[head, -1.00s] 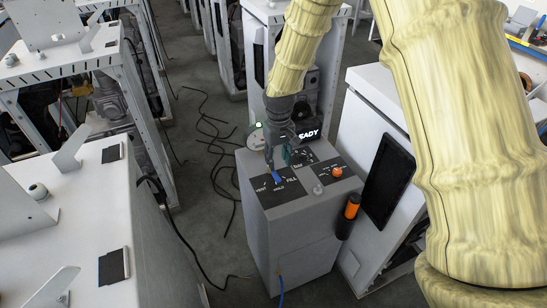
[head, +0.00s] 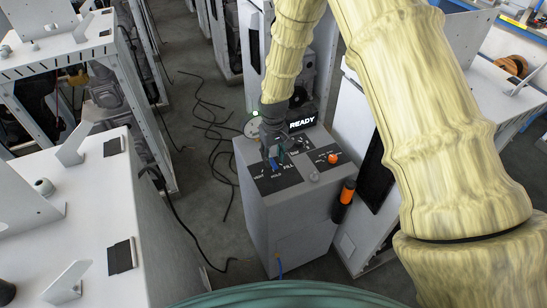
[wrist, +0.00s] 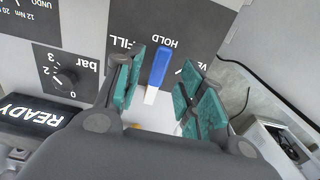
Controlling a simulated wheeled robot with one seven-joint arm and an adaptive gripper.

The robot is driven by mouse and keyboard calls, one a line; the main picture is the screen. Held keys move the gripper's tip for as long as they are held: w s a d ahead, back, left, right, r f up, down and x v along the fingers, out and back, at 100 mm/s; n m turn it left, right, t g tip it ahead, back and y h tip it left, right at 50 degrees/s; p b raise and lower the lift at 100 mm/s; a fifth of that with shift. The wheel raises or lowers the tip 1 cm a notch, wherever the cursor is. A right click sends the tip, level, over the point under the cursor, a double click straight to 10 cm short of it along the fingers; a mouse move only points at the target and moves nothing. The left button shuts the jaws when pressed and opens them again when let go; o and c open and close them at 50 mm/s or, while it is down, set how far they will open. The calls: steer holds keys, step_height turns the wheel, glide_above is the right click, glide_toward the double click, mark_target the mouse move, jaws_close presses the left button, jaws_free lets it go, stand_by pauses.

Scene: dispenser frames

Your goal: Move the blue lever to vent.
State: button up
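The blue lever (wrist: 159,67) stands on the dark panel of the grey dispenser (head: 292,222), with a pale base part below the blue. In the wrist view it points towards the HOLD label, with FILL on the left and VENT, partly covered, on the right. The lever also shows as a small blue patch in the head view (head: 273,163), mostly hidden by the gripper. My gripper (wrist: 158,82) is open, with its green-padded fingers on either side of the lever. Gaps show between the lever and both fingers.
A bar dial (wrist: 66,79) and a READY display (head: 302,122) are beside the lever panel. An orange knob (head: 333,158) and an orange-and-black handle (head: 345,196) are on the dispenser's right. White cabinets stand on both sides; cables lie on the floor at left.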

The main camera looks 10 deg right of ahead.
steer(key=shift+f+p, duration=0.35)
steer(key=shift+f, duration=0.8)
jaws_close()
